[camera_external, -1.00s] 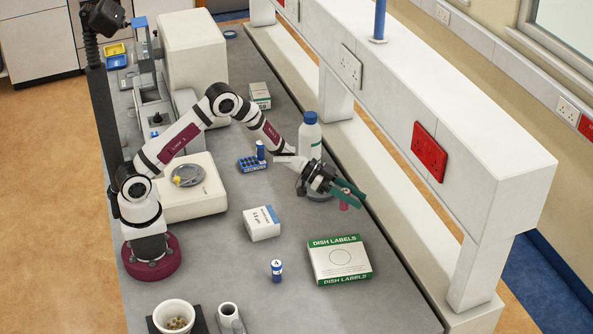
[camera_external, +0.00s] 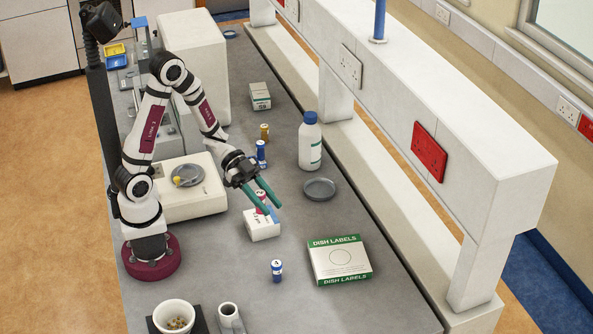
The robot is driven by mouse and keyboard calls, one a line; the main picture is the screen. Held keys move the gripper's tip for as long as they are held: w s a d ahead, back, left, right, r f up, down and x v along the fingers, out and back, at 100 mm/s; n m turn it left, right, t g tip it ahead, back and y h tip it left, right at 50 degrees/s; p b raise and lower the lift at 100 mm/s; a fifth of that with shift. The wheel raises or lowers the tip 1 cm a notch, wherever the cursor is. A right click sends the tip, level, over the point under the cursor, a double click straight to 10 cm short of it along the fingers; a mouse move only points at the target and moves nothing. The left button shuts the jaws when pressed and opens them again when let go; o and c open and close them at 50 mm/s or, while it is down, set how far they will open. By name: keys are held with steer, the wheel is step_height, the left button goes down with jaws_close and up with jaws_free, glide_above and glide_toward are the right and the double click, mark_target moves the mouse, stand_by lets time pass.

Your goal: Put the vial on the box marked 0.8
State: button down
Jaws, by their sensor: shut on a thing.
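My gripper (camera_external: 273,208) has green fingers and is shut on a small pink-red vial (camera_external: 262,209), which is partly hidden by the fingers. The vial shows over the back part of a small white box (camera_external: 263,230) with a blue edge. I cannot tell whether it touches the box top or is above it. The box's print is mostly covered and too small to read surely. Another small white box (camera_external: 260,97) with a green-grey label stands farther back; its print is also unclear.
A dish-labels box (camera_external: 340,260), a blue-white vial (camera_external: 277,270), a grey dish (camera_external: 319,189) and a blue-capped bottle (camera_external: 310,143) stand around. A blue vial (camera_external: 261,152) and an amber vial (camera_external: 264,132) are behind the gripper. Bench right of the white box is clear.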

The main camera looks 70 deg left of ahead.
steer(key=w+a+f, duration=0.1)
steer(key=a+f, duration=0.1)
steer(key=a, duration=0.1)
steer(key=w+a+f, duration=0.2)
steer(key=a, duration=0.1)
steer(key=w+a+f, duration=0.2)
steer(key=a+f, duration=0.1)
steer(key=shift+w+a, duration=0.2)
steer(key=shift+a, duration=0.1)
steer(key=shift+w+a+f, duration=0.1)
steer(key=shift+f, duration=1.85)
steer(key=shift+f, duration=0.15)
steer(key=c, duration=0.5)
jaws_free()
steer(key=shift+c, duration=0.2)
